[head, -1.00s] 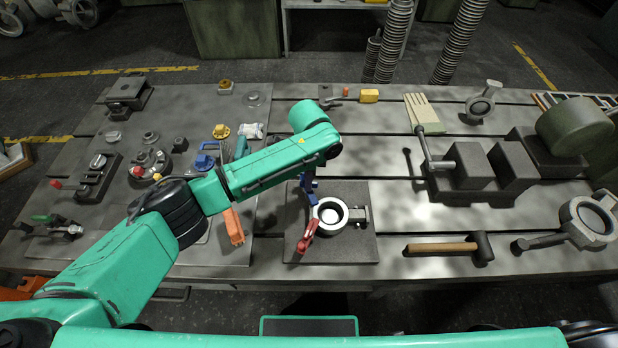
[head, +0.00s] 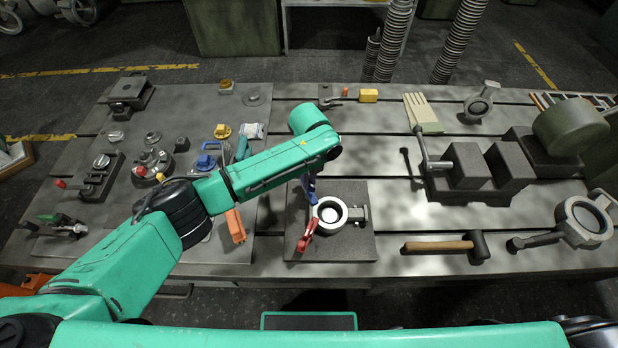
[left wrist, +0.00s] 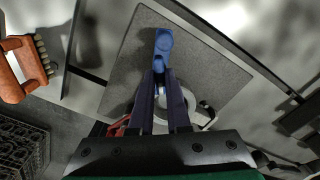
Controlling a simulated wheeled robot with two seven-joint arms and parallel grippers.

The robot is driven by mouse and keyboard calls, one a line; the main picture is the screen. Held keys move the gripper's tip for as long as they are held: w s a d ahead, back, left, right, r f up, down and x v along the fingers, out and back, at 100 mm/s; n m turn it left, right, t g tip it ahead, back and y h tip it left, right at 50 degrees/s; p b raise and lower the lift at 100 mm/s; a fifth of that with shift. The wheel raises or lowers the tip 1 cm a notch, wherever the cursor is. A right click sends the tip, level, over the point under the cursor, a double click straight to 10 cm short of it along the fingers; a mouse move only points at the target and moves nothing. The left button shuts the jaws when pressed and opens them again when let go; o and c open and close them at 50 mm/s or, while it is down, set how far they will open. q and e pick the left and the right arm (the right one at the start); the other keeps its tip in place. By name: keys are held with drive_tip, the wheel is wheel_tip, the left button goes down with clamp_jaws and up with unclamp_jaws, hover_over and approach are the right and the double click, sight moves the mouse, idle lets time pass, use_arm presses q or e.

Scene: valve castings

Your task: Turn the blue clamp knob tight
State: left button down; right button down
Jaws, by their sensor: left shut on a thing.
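The blue clamp knob (head: 310,190) stands at the left back of a pale ring casting (head: 330,214) on a dark square plate (head: 350,247). The forearm partly covers it in the head view. In the left wrist view the blue knob (left wrist: 163,45) shows at the tips of my left gripper (left wrist: 160,72), whose two dark fingers are shut on it. The ring casting lies partly hidden behind the fingers there. How tight the knob sits cannot be told. My right gripper is not in view.
A red clamp handle (head: 306,233) sits at the ring's lower left. An orange-handled brush (head: 235,226) lies left of the plate. A hammer (head: 440,245) and another valve casting (head: 583,218) lie to the right. The table between plate and hammer is clear.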

use_arm(q)
drive_tip(key=m, duration=0.5)
drive_tip(key=shift+w+r+m, duration=0.1)
drive_tip(key=shift+w+m, duration=0.05)
drive_tip(key=shift+m, duration=0.15)
drive_tip(key=m, duration=0.5)
drive_tip(key=shift+b, duration=0.4)
drive_tip(key=shift+r, duration=0.1)
drive_tip(key=c, duration=0.9)
unclamp_jaws()
